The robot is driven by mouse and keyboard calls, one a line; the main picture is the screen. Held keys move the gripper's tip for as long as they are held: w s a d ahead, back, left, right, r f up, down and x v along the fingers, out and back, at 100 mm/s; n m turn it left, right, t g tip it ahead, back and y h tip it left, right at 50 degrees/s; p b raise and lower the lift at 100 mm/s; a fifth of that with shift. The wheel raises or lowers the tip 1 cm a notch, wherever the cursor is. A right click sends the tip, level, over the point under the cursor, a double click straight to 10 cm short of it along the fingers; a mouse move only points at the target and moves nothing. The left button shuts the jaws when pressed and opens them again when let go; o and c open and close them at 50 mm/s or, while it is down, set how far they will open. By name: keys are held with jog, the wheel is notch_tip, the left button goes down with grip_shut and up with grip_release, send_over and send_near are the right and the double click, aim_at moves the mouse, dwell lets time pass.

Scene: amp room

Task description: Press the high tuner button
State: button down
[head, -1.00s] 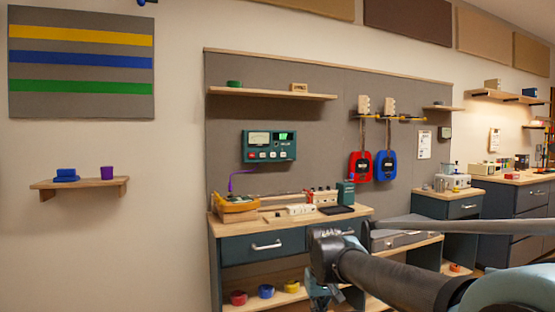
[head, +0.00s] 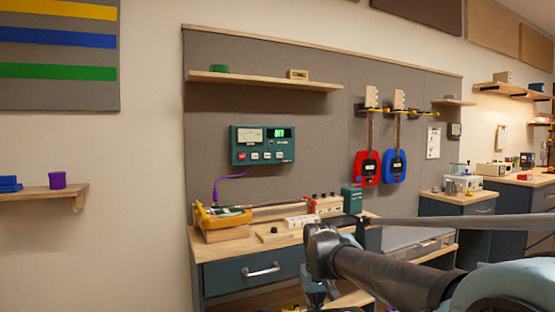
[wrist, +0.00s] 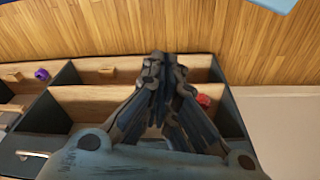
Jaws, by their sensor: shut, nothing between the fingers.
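The tuner (head: 262,145) is a green box on the grey wall panel, above the workbench. It has a pale meter, a lit green display and a row of small buttons (head: 262,156), one red and the others white. The button labels are too small to read. My gripper (head: 316,298) is low in front of the workbench, well below and to the right of the tuner. In the wrist view my gripper (wrist: 166,62) has its fingers together and empty, above the bench's lower shelves. The tuner is not in the wrist view.
The workbench (head: 225,247) stands below the tuner, with a yellow instrument (head: 222,218) and a purple curved piece (head: 230,182) on its left. A wooden shelf (head: 250,81) is above the tuner. Red (head: 367,167) and blue (head: 394,165) guitars hang to its right.

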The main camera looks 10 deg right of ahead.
aim_at(280, 155)
jog(key=shift+w+d, duration=0.1)
jog(key=shift+w, duration=0.25)
jog(key=shift+r, duration=0.1)
jog(key=w+r+n+t+h, duration=0.1)
jog(key=w+r+n+t, duration=0.2)
jog(key=w+r, duration=1)
jog(key=w+d+r+n+t+h, duration=0.1)
jog(key=w+r+n+t, duration=0.2)
jog(key=w+r+n, duration=0.4)
jog(key=w+d+r+n+t+h, duration=0.1)
jog(key=w+r+n+t, duration=0.2)
jog(key=w+r, duration=1.6)
jog(key=w+n, duration=0.3)
jog(key=w, duration=0.8)
jog(key=shift+d+r, duration=0.25)
jog(key=shift+r, duration=0.05)
jog(key=shift+w, duration=0.15)
jog(key=shift+w+a, duration=0.45)
jog(key=shift+w, duration=0.95)
jog(key=shift+w+a, duration=0.45)
jog(key=shift+w, duration=0.9)
jog(key=shift+w+a, duration=0.45)
jog(key=shift+w, duration=0.95)
